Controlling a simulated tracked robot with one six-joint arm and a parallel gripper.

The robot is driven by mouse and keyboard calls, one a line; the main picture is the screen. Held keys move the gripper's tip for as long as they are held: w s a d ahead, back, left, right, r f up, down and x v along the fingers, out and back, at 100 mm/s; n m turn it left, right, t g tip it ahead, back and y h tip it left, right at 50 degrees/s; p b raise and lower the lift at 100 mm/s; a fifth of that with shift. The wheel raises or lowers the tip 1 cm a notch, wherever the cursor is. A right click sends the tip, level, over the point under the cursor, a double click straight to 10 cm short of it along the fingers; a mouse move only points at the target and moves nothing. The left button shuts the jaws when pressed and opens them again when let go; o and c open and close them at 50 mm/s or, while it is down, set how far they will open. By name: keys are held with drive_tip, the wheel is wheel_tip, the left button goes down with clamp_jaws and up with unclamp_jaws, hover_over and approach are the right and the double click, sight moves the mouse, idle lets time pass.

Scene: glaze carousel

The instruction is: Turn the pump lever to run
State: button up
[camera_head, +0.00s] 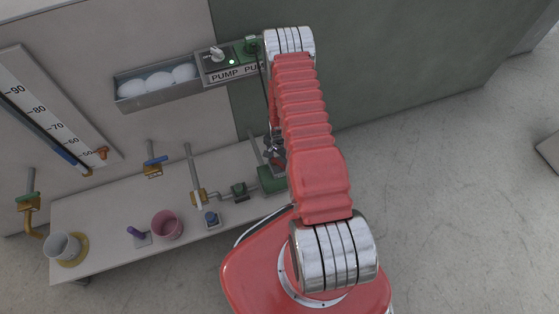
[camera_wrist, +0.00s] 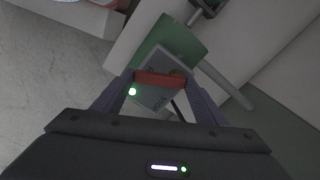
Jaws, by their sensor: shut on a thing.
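In the wrist view my gripper (camera_wrist: 159,84) is shut on the red crossbar of the pump lever (camera_wrist: 160,78). One finger stands at each end of the bar. Behind the lever is a grey plate (camera_wrist: 158,97) on a green body (camera_wrist: 152,42), with a lit green lamp (camera_wrist: 132,92) beside the left finger. Markings on the plate are too small to read. In the head view my gripper (camera_head: 275,153) is low beside my red arm, just above a green box (camera_head: 271,179) at the bench's right end. The lever is hardly visible there.
A wall panel (camera_head: 231,74) reads "PUMP", beside a tray (camera_head: 150,100) of white rounded things. Open floor (camera_head: 450,200) lies to the right.

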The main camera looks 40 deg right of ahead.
sight(279, 163)
drive_tip(key=o, duration=1.5)
drive_tip(key=shift+r, duration=0.1)
wheel_tip(279, 163, up, 14)
drive_tip(key=shift+f, duration=0.25)
